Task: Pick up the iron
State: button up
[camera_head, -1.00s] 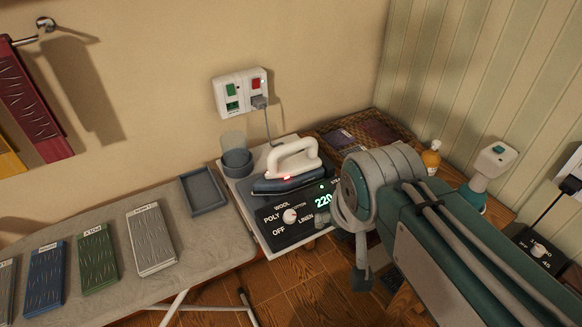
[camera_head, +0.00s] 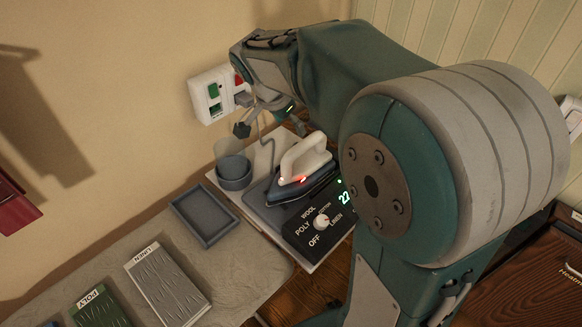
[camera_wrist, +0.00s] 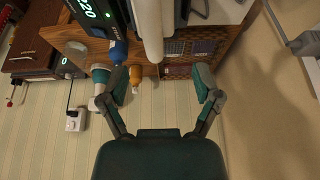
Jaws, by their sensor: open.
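The iron (camera_head: 303,182) has a white handle and a dark blue base with a small red light. It rests on the station with a dial and a lit green display, at the centre of the head view. My gripper (camera_head: 270,127) is above and behind it, near the wall outlet, apart from the iron. In the wrist view, my gripper (camera_wrist: 160,75) has its two fingers spread with nothing between them. The iron's white handle (camera_wrist: 150,30) shows beyond the fingertips, partly cut off by the top edge.
A wall outlet (camera_head: 213,96) with a plugged cord is close behind my gripper. Blue-grey cups (camera_head: 233,172) stand left of the iron, with an empty grey tray (camera_head: 204,214) on the ironing board. An orange bottle (camera_wrist: 136,76) is near the left finger in the wrist view.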

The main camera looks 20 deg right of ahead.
aim_at(300, 144)
jog(key=d+f, duration=0.1)
jog(key=f, duration=0.1)
jog(key=d+f, duration=0.1)
jog(key=d, duration=0.1)
jog(key=shift+w+f, duration=0.15)
jog(key=shift+f, duration=0.25)
jog(key=shift+a+f, duration=0.2)
jog(key=shift+f, duration=0.4)
jog(key=x, duration=0.4)
jog(key=shift+s+a+f, duration=0.1)
jog(key=shift+s+a, duration=0.1)
jog(key=shift+d, duration=0.4)
jog(key=shift+a, duration=0.15)
jog(key=c, duration=1.1)
jog(key=shift+a, duration=0.2)
grip_shut()
